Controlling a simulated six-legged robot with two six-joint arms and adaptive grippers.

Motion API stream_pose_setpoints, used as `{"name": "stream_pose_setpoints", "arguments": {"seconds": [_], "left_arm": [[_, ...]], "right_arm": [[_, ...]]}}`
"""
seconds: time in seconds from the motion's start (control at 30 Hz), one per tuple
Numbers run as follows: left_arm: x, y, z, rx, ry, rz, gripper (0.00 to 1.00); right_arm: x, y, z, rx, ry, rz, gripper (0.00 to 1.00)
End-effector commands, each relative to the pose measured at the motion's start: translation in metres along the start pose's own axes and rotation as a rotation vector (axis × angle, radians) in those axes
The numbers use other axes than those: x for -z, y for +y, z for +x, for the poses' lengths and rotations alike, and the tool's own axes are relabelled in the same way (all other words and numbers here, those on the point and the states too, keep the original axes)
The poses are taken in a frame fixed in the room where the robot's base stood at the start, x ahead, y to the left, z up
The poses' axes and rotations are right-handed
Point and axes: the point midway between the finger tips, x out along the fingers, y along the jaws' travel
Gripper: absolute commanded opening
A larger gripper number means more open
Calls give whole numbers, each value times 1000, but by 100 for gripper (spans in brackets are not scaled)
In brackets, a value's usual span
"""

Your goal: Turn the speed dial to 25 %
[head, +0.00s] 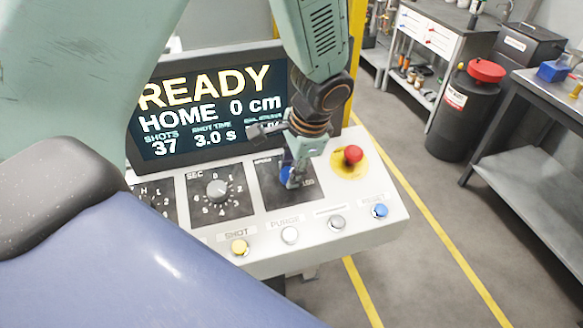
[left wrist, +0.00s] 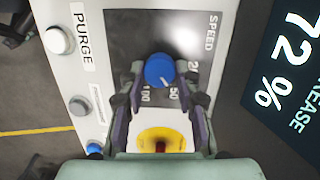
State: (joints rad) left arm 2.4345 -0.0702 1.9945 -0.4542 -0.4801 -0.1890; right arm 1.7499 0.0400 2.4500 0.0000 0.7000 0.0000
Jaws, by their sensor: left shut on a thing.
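The speed dial is a blue round knob (left wrist: 159,69) on a dark plate marked SPEED, with 100, 50 and 20 printed around it. Its white pointer mark lies between 100 and 50 in the left wrist view. The screen (left wrist: 290,65) beside it shows 72 %. My left gripper (head: 293,180) comes down on the panel from above. Its two fingers are shut on the blue knob, one on each side. In the head view the gripper hides most of the knob (head: 286,172) and its scale. My right gripper is not in view.
The red emergency button (head: 353,155) on a yellow disc sits just right of the gripper. A SEC dial (head: 217,190) lies to the left. Yellow (head: 240,247), white (head: 290,235), grey (head: 337,223) and blue (head: 380,211) buttons line the front edge. The screen (head: 205,105) stands behind.

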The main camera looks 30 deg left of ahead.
Motion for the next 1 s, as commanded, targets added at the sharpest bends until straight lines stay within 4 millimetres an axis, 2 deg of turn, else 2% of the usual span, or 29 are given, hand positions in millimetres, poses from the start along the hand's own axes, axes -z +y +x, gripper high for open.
{"name": "stream_pose_setpoints", "arguments": {"seconds": [0.6,1.0], "left_arm": [[-1,-3,0,-91,32,-570,1],[-2,-4,0,-132,45,-831,1]], "right_arm": [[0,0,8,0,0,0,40],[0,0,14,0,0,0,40]]}}
